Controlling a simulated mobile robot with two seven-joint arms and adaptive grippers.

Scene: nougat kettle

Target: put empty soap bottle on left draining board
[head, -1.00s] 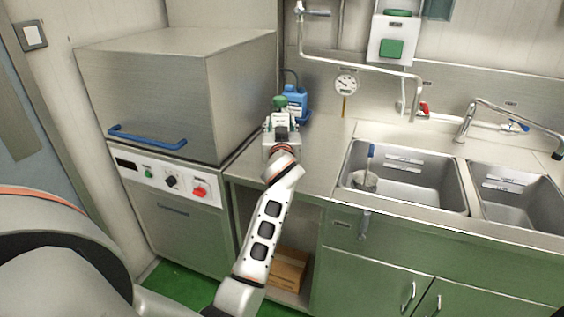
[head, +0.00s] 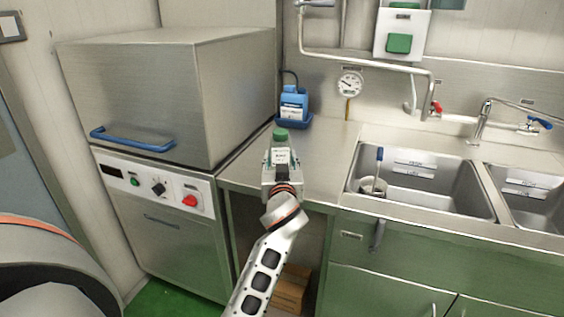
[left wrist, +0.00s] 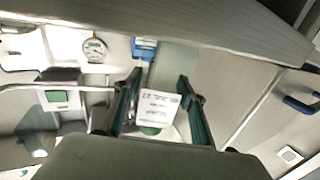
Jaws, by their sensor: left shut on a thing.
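The soap bottle (head: 281,154) has a green cap and a white label. My left gripper (head: 282,168) is shut on it and holds it upright. In the left wrist view the bottle's label (left wrist: 160,106) shows between the two fingers of the left gripper (left wrist: 157,112). The left draining board (head: 318,150) is the bare steel top between the box-shaped machine and the first sink. The bottle appears over its front left part; I cannot tell whether its base touches, as the gripper hides it. My right gripper is not in view.
A blue bottle (head: 293,106) stands in a blue holder at the back of the board. The steel machine (head: 165,95) with a blue handle stands close on the left. The first sink (head: 430,189) holds a container with a blue-handled tool. The board's middle is clear.

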